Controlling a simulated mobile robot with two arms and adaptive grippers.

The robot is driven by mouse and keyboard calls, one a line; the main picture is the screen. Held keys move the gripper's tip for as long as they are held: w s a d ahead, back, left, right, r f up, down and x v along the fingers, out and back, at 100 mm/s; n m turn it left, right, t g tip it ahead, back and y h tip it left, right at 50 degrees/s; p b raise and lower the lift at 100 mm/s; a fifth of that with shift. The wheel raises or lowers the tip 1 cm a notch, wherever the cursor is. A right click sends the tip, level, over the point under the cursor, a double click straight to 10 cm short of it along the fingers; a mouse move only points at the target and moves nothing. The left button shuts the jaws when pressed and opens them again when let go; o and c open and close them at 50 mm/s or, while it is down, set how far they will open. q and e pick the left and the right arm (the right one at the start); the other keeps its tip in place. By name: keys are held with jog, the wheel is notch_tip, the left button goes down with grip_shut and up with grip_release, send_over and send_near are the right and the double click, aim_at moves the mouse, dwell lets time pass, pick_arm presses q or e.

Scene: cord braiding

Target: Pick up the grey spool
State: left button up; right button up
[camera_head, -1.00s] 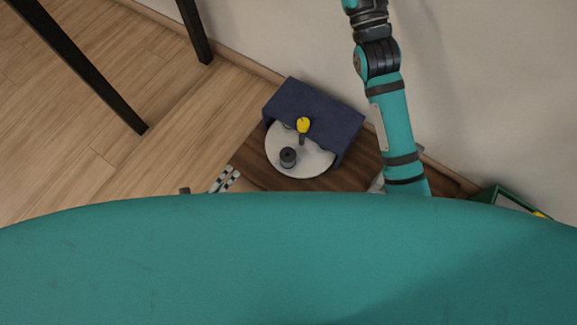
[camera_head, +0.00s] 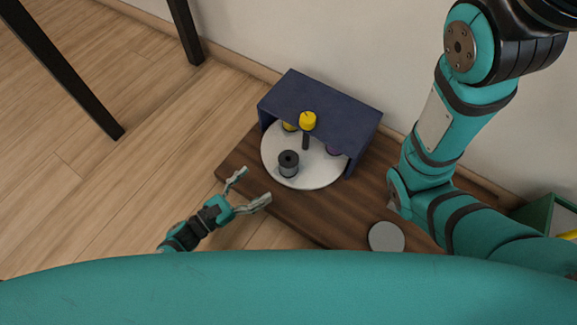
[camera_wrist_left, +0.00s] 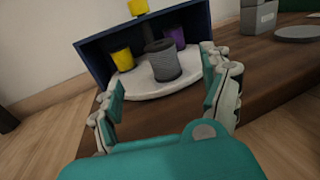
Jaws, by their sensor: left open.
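The grey spool (camera_head: 288,163) stands upright near the front edge of a round white turntable (camera_head: 318,181). In the left wrist view the grey spool (camera_wrist_left: 163,60) stands ahead, between and beyond the fingers. My left gripper (camera_head: 250,188) is open and empty, to the lower left of the turntable and apart from the spool. It also shows open in the left wrist view (camera_wrist_left: 166,98). My right arm comes in from the right; its gripper cannot be made out.
A dark blue cover (camera_head: 325,105) stands over the turntable's back half. Yellow (camera_wrist_left: 122,59) and purple (camera_wrist_left: 175,38) spools stand under it. A yellow knob (camera_head: 308,120) tops a central post. A grey disc (camera_head: 386,237) lies on the wooden table (camera_head: 290,222). A green box (camera_head: 548,215) is at the right.

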aim_at(281, 166)
pick_arm(q)
jog(key=b+x, duration=0.2)
jog(key=x, duration=0.4)
jog(key=shift+w+d+f, duration=0.1)
jog(key=shift+w+d, duration=0.1)
jog(key=shift+d, duration=0.05)
jog(key=b+x, duration=0.3)
jog(key=x, duration=0.1)
jog(key=shift+w+d, duration=0.4)
jog(key=shift+d, duration=0.15)
jog(key=c, duration=1.3)
